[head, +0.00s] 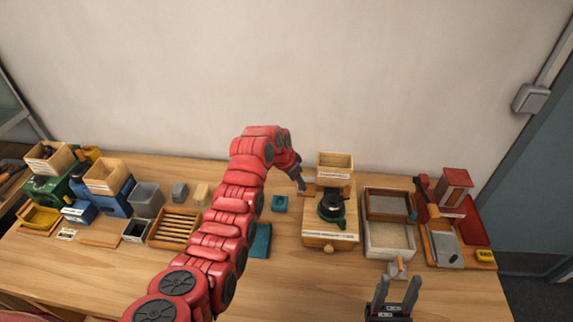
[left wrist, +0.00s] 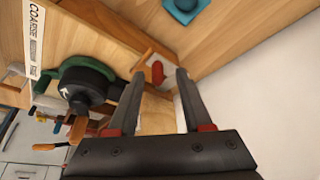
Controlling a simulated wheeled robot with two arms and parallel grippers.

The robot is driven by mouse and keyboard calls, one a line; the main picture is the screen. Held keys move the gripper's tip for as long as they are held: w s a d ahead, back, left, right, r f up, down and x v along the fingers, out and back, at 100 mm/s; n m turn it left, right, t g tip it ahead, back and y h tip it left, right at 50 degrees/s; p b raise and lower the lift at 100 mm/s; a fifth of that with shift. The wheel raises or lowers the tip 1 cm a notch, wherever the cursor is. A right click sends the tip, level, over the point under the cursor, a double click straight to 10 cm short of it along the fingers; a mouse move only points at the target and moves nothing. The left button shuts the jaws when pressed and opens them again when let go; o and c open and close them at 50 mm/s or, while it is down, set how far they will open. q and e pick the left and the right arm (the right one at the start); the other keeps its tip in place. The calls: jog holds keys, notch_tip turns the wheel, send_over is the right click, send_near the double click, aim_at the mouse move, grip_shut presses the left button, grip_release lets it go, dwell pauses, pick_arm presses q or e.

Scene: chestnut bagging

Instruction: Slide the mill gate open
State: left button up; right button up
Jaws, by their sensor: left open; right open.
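The mill (head: 318,236) is a wooden box with a black and green grinder (head: 330,206) on top and a wooden hopper (head: 335,166) behind it. In the left wrist view the grinder (left wrist: 84,84) is at the left, beside a label reading "COARSE". A small red knob (left wrist: 157,72) shows between my left fingertips, by a wooden strip; it looks like the gate's handle, but I cannot tell whether the fingers touch it. My left gripper (head: 301,187) is open at the mill's left side. My right gripper (head: 394,292) is open and empty near the front edge.
Trays (head: 388,246) stand right of the mill, with a red-topped device (head: 455,186) beyond. A slatted wooden tray (head: 174,228) and boxes fill the left. The wall is close behind.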

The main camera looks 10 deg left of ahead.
pick_arm(q)
jog(key=p+v, duration=0.4)
jog(key=v, duration=1.2)
